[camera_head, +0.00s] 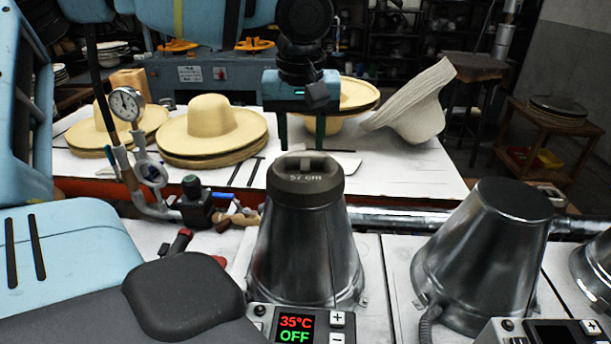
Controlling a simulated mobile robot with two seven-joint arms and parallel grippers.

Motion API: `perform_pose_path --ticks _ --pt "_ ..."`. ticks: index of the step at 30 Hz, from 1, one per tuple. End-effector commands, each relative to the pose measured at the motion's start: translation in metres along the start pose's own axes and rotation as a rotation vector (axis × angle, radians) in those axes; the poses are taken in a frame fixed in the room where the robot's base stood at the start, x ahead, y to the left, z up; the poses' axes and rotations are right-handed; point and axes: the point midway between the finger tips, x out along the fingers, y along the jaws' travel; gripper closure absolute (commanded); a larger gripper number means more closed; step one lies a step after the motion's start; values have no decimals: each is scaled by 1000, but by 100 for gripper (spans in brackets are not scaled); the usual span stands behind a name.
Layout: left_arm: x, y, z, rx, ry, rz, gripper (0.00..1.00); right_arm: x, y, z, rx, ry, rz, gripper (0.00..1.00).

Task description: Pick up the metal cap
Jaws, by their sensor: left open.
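The dark grey metal cap (308,186), marked "57 cm", sits on top of a shiny metal cone (305,255) in the middle of the head view. A raised handle (303,161) runs across its top. My left gripper (301,146) hangs just above and behind the handle in the picture, fingers pointing down. It is open, and nothing shows between its fingers. I cannot tell whether the fingertips touch the cap. My right gripper is not in view.
A second metal cone (487,245) stands to the right. A control box (296,325) reads 35°C OFF in front. Straw hats (211,130) lie on the white table (400,175) behind. A pressure gauge (126,103) and pipes stand at left.

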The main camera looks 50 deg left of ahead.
Motion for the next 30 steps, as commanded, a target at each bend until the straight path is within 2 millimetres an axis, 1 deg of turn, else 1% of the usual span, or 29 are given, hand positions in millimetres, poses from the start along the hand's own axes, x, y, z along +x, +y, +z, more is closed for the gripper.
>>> perform_pose_path --ticks 2,7,9,12,15,21,30 --pt "5 1 1 1 -2 -3 58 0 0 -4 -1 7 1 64" --pt "28 6 5 2 -2 -4 58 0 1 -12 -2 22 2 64" --pt "38 6 5 1 -2 -3 58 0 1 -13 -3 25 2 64" --pt "47 6 5 1 -1 -2 58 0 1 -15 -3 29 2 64" --pt "51 6 5 0 -1 0 58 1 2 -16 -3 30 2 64" --pt "51 6 4 0 0 0 58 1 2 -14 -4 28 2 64" --pt "51 6 4 0 0 0 97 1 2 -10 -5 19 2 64"
